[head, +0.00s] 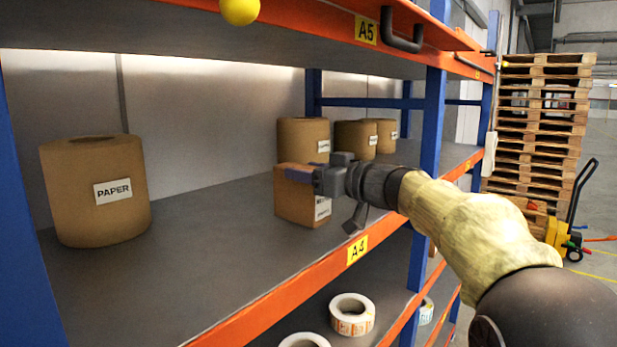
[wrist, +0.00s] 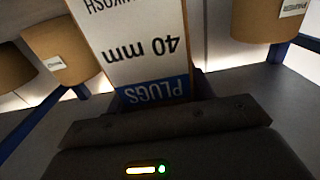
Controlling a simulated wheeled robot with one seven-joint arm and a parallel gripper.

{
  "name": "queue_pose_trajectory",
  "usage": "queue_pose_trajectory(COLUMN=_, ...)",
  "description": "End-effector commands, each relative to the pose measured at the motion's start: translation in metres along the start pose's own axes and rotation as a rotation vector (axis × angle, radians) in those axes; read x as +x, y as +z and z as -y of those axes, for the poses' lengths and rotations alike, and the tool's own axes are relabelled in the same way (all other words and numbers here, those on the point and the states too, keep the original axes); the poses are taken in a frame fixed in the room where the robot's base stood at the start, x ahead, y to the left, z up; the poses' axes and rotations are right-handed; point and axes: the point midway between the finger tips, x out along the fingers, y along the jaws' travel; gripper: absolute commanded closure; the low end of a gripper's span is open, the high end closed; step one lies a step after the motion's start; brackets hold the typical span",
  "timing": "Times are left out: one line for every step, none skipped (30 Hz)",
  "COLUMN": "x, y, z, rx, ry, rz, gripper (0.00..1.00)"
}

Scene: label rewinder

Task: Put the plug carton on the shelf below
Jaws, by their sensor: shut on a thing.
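The plug carton (head: 296,208) is a small brown box with a white label. It is on or just above the grey A4 shelf (head: 200,240), near the front edge; the head view does not show whether it touches. My gripper (head: 305,174) is shut on the carton near its top. In the wrist view the carton (wrist: 135,45) fills the upper middle, its label reading "PLUGS" and "40 mm" upside down. The shelf below (head: 385,298) shows partly under the orange A4 beam, holding white label rolls (head: 352,315).
A large paper roll (head: 95,190) stands at the left of the A4 shelf. Several brown rolls (head: 303,138) stand behind the carton. The orange beam (head: 340,262) and blue upright (head: 428,140) border the shelf. Another shelf is overhead. Pallets (head: 540,120) are stacked at right.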

Motion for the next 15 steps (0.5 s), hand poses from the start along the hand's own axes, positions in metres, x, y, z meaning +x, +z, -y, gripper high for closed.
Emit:
queue_pose_trajectory(x=-0.0005, y=0.0002, z=0.0003, rx=-0.002, ry=0.0, rz=-0.002, gripper=0.8)
queue_pose_trajectory(x=-0.0005, y=-0.0003, z=0.0002, rx=-0.002, ry=0.0, rz=-0.002, gripper=0.8)
queue_pose_trajectory(x=-0.0006, y=-0.0007, z=0.0, rx=-0.002, ry=0.001, rz=-0.002, gripper=0.8)
queue_pose_trajectory(x=-0.0007, y=-0.0008, z=-0.0001, rx=-0.002, ry=0.001, rz=-0.002, gripper=0.8)
queue_pose_trajectory(x=-0.0008, y=-0.0008, z=-0.0002, rx=-0.002, ry=0.001, rz=-0.002, gripper=0.8)
queue_pose_trajectory(x=-0.0008, y=-0.0008, z=-0.0004, rx=-0.002, ry=0.001, rz=-0.002, gripper=0.8)
queue_pose_trajectory(x=-0.0009, y=-0.0008, z=-0.0005, rx=-0.002, ry=0.001, rz=-0.002, gripper=0.8)
queue_pose_trajectory(x=-0.001, y=-0.0003, z=-0.0006, rx=-0.002, ry=0.002, rz=-0.002, gripper=0.8)
queue_pose_trajectory(x=-0.001, y=0.0009, z=-0.0008, rx=-0.001, ry=0.002, rz=-0.002, gripper=0.8)
queue_pose_trajectory(x=-0.0009, y=0.0017, z=-0.0011, rx=-0.001, ry=0.002, rz=0.0, gripper=0.44)
queue_pose_trajectory(x=-0.001, y=0.0016, z=-0.0011, rx=-0.001, ry=0.002, rz=0.0, gripper=0.38)
queue_pose_trajectory(x=-0.001, y=0.0015, z=-0.0012, rx=-0.001, ry=0.002, rz=0.0, gripper=0.3)
queue_pose_trajectory(x=-0.001, y=0.0015, z=-0.0012, rx=-0.001, ry=0.002, rz=0.0, gripper=0.26)
queue_pose_trajectory(x=-0.0011, y=0.0015, z=-0.0013, rx=-0.001, ry=0.003, rz=0.0, gripper=0.26)
queue_pose_trajectory(x=-0.0011, y=0.0015, z=-0.0014, rx=-0.001, ry=0.003, rz=0.0, gripper=0.26)
